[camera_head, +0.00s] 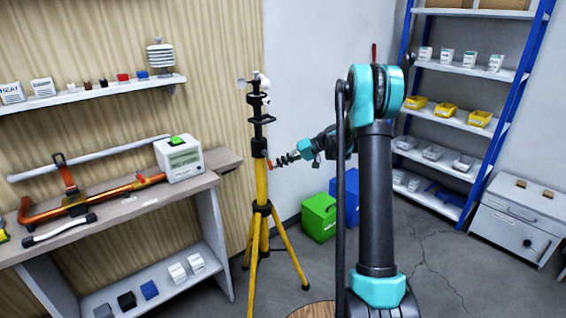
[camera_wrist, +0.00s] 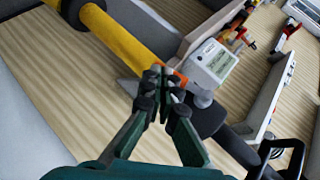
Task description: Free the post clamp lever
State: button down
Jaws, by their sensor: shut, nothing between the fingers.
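The yellow tripod post (camera_head: 261,180) stands upright in front of the wood-panelled wall, with black fittings on its upper part. A small orange-red clamp lever (camera_head: 269,164) sits at the post's side, just below the black collar. In the wrist view the orange lever (camera_wrist: 181,79) shows beside my fingertips, partly hidden by them; I cannot tell whether they touch. My gripper (camera_head: 278,161) reaches the post from the right. In the wrist view my gripper (camera_wrist: 161,76) has its fingertips together with nothing between them. The yellow post (camera_wrist: 130,38) runs diagonally behind it.
A workbench (camera_head: 120,205) stands left of the tripod, bearing a white meter box (camera_head: 180,160) and orange tubing (camera_head: 95,197). A green bin (camera_head: 319,218) and a blue bin (camera_head: 350,200) stand behind my arm. A blue-framed shelf (camera_head: 470,122) is at the right.

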jog(key=shift+r, duration=0.2)
jog(key=shift+r, duration=0.65)
